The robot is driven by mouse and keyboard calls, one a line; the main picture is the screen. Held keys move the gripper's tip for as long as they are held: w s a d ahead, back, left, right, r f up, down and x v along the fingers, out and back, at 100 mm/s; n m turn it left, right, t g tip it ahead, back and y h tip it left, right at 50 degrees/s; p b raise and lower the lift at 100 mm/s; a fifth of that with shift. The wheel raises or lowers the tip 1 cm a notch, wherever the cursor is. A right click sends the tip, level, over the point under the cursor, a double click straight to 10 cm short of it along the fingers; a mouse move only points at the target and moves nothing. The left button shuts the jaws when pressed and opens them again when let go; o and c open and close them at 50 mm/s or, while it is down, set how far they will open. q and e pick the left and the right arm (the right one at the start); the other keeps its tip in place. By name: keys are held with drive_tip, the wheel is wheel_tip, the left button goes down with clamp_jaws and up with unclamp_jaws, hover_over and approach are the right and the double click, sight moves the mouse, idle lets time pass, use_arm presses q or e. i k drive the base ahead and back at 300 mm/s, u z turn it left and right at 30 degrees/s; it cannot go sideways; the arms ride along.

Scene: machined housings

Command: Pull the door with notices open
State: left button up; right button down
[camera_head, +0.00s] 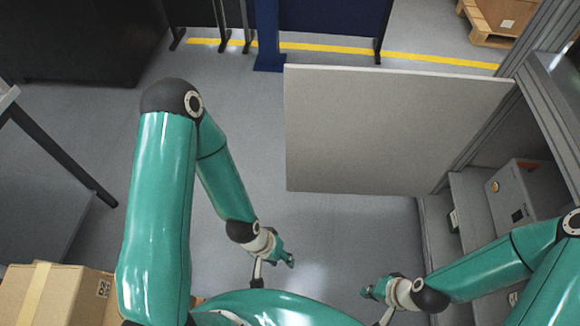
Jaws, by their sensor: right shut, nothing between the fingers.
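The door (390,130) is a plain pale panel that stands swung out from the frame (478,135) of a cabinet at the right. The side facing me is bare, and no notices show on it. My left gripper (287,258) is below the door's left lower corner, apart from it. It is too small to tell whether its fingers are open. My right gripper (370,292) is low, in front of the cabinet's opening and apart from the door. It is shut and empty.
A grey box (524,194) sits inside the open cabinet at the right. Cardboard boxes (55,296) are at the lower left. A dark blue post (268,35) stands behind the door's left edge. A pallet (492,22) is at the far right. The grey floor between is clear.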

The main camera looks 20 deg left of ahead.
sight(349, 130)
drive_tip(key=u, duration=0.45)
drive_tip(key=k, duration=0.15)
drive_tip(key=u, duration=0.55)
drive_tip(key=i, duration=0.7)
drive_tip(key=z, duration=0.5)
